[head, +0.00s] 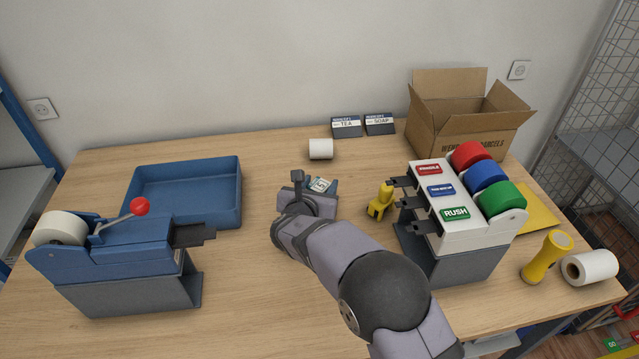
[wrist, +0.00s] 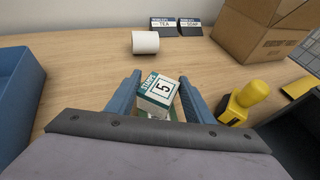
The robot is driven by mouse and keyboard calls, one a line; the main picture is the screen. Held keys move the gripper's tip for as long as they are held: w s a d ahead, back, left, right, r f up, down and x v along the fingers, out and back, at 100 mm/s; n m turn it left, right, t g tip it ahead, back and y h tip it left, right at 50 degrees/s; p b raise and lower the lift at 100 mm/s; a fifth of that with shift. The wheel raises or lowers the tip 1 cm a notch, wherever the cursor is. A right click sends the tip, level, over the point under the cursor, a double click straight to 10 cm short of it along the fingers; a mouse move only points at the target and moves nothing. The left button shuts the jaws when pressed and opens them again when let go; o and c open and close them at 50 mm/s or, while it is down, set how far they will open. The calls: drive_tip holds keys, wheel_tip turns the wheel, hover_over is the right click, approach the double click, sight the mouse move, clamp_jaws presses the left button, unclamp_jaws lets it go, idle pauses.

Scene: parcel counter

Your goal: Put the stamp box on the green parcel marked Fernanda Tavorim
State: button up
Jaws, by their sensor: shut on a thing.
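The stamp box (wrist: 157,92) is a small white and teal box with a large 5 and the word STAMPS. It sits between the blue fingers of my gripper (wrist: 160,84), which is shut on it. In the head view the stamp box (head: 321,184) shows just past my gripper (head: 316,188), over the middle of the counter. A little green and white shows below the box in the wrist view; I cannot tell what it is. I see no parcel with a readable Fernanda Tavorim label in either view.
A blue tray (head: 240,205) and a blue tape dispenser (head: 105,250) stand left. A white roll (head: 320,149), tea packet (head: 346,131) and soap packet (head: 379,129) are behind. A yellow stamper (head: 379,203), label dispenser (head: 440,175) and open carton (head: 470,146) stand right.

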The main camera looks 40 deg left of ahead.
drive_tip(key=shift+f+b, duration=0.15)
drive_tip(key=shift+b, duration=0.15)
drive_tip(key=o, duration=1.1)
drive_tip(key=shift+r+p, duration=0.25)
drive_tip(key=shift+p, duration=0.05)
drive_tip(key=b+v, duration=0.3)
drive_tip(key=v, duration=0.9)
drive_tip(key=shift+f, duration=0.1)
